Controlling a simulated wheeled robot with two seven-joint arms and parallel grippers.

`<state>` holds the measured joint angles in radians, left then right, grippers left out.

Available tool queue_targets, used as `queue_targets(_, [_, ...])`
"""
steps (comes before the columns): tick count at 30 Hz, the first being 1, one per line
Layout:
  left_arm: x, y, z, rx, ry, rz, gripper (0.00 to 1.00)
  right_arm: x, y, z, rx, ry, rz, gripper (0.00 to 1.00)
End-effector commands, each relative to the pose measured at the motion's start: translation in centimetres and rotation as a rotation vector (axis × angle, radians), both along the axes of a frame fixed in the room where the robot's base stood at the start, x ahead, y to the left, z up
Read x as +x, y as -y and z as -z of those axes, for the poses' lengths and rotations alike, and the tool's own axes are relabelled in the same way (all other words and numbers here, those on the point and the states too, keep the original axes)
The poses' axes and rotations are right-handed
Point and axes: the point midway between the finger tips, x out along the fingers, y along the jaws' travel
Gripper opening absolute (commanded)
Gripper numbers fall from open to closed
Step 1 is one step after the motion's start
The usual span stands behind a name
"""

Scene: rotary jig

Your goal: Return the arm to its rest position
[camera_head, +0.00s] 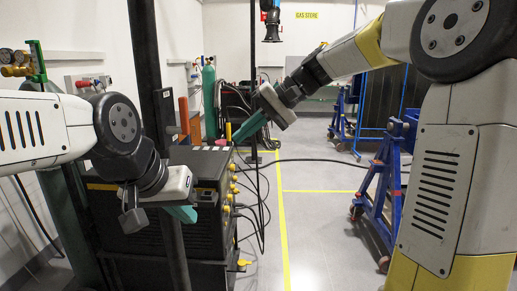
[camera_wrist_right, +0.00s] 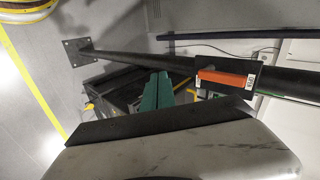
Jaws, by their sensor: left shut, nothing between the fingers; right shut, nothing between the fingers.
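My right arm reaches in from the right in the head view and bends down and inward. Its gripper (camera_head: 250,127) has green fingers that are closed together and empty, pointing down-left in the air. These fingers (camera_wrist_right: 157,92) also show in the right wrist view, pressed together with nothing between them. My left arm comes in low from the left. Its gripper (camera_head: 182,213) is shut and empty, in front of the black machine cabinet, with its green fingers pointing right. An orange block (camera_head: 184,116) is on the black post, apart from both grippers; it shows in the right wrist view (camera_wrist_right: 226,79).
A black post (camera_head: 152,70) stands in front of the black cabinet (camera_head: 125,235), which has several yellow-capped connectors. Black cables (camera_head: 262,205) hang beside it. A blue wheeled stand (camera_head: 385,190) is on the right. The floor between, around the yellow line (camera_head: 282,225), is clear.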

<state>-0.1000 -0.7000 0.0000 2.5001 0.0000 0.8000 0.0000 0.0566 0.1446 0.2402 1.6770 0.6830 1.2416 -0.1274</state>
Motion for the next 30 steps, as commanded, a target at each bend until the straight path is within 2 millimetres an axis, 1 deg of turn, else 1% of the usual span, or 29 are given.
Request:
queue_targets(1, [0.0, 0.0, 0.0, 0.000, 0.000, 0.000, 0.00, -2.1, 1.4, 0.5, -0.073, 0.037, 0.028, 0.00])
queue_targets(5, [0.0, 0.0, 0.0, 0.000, 0.000, 0.000, 0.00, -6.4, 5.6, 2.4, -0.245, 0.128, 0.101, 0.00])
queue_targets(9, [0.0, 0.0, 0.0, 0.000, 0.000, 0.000, 0.00, -11.1, 10.4, 4.7, -0.400, 0.233, 0.171, 0.00])
queue_targets(12, [0.0, 0.0, 0.0, 0.000, 0.000, 0.000, 0.00, -14.1, 13.5, 6.4, -0.488, 0.310, 0.211, 0.00])
queue_targets(15, [0.0, 0.0, 0.0, 0.000, 0.000, 0.000, 0.00, -16.5, 15.9, 8.1, -0.550, 0.374, 0.240, 0.00])
queue_targets(18, [0.0, 0.0, 0.0, 0.000, 0.000, 0.000, 0.00, -18.0, 17.4, 9.3, -0.591, 0.422, 0.255, 0.00])
queue_targets(21, [0.0, 0.0, 0.0, 0.000, 0.000, 0.000, 0.00, -18.9, 18.1, 10.1, -0.611, 0.448, 0.264, 0.00])
queue_targets(30, [0.0, 0.0, 0.0, 0.000, 0.000, 0.000, 0.00, -19.1, 18.4, 10.3, -0.619, 0.456, 0.265, 0.00])
